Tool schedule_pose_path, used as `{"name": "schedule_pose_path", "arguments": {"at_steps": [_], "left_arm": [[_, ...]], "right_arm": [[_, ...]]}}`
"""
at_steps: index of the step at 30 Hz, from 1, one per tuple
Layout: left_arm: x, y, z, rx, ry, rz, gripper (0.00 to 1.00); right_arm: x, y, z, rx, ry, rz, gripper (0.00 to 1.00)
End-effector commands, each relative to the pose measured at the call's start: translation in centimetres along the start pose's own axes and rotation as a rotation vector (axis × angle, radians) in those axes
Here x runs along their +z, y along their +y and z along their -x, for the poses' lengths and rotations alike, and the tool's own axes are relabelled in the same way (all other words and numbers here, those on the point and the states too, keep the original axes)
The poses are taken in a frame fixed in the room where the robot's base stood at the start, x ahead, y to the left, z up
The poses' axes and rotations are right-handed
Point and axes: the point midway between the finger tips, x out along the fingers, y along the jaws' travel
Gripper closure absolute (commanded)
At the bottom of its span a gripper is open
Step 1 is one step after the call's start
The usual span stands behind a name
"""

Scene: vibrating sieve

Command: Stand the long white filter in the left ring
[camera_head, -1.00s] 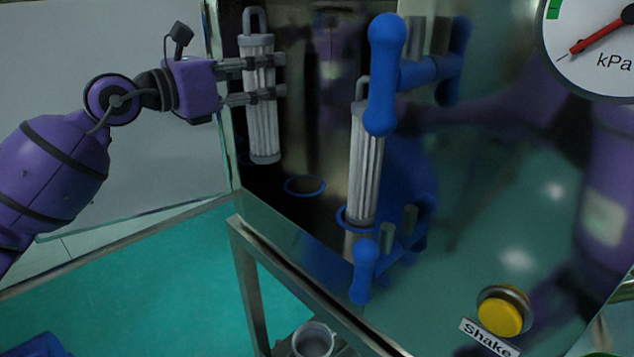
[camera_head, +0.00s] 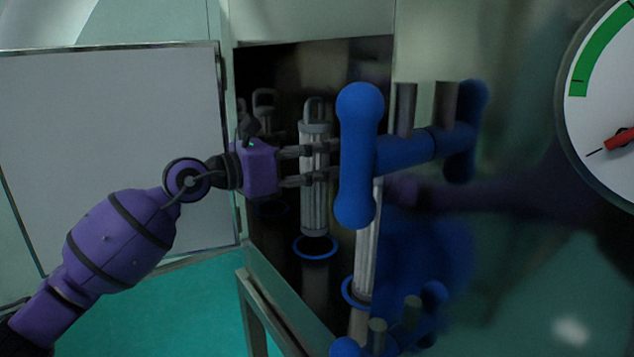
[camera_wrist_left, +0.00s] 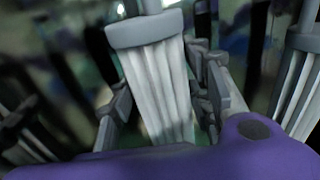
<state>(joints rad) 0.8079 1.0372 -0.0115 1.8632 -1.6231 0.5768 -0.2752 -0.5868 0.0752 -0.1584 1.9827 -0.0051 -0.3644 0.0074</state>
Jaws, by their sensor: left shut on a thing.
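The long white filter (camera_head: 313,211), a ribbed cylinder with a grey cap and loop handle, is upright inside the dark cabinet. My left gripper (camera_head: 318,165) is shut around its upper part from the left. The filter's lower end is just over the blue left ring (camera_head: 316,256); I cannot tell the exact gap. In the left wrist view the held filter (camera_wrist_left: 155,80) lies between the fingers. A second white filter (camera_head: 367,250) stands at the blue right ring (camera_head: 346,291), its top hidden by a blue handle. My right gripper is not in view.
The blue handle (camera_head: 358,155) on the steel door stands close to the right of the held filter. The open white door panel (camera_head: 110,150) is at left. A gauge (camera_head: 610,100) is at far right. A dim filter shape behind looks like a reflection.

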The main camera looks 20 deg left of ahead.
Motion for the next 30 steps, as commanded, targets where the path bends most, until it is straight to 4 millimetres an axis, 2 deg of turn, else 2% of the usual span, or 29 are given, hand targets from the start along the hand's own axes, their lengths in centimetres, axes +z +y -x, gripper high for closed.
{"name": "schedule_pose_path", "arguments": {"at_steps": [4,10,20,21,25,30], "left_arm": [[-1.1,0.0,0.0,0.0,-0.003,0.001,0.89],[-3.8,0.0,0.0,0.0,-0.002,0.002,0.89],[-4.1,0.0,0.0,0.0,-0.002,-0.001,0.89],[-4.2,0.0,0.0,0.0,-0.001,-0.001,0.52],[-4.1,0.0,0.0,0.0,-0.001,-0.002,0.35],[-4.1,0.0,0.0,0.0,-0.001,-0.001,0.35]], "right_arm": [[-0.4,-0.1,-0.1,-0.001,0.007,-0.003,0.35],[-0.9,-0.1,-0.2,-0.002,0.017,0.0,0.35],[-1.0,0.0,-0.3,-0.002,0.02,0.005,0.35],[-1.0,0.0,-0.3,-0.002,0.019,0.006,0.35],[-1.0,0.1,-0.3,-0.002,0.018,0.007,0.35],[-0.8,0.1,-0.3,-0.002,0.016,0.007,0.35]]}}
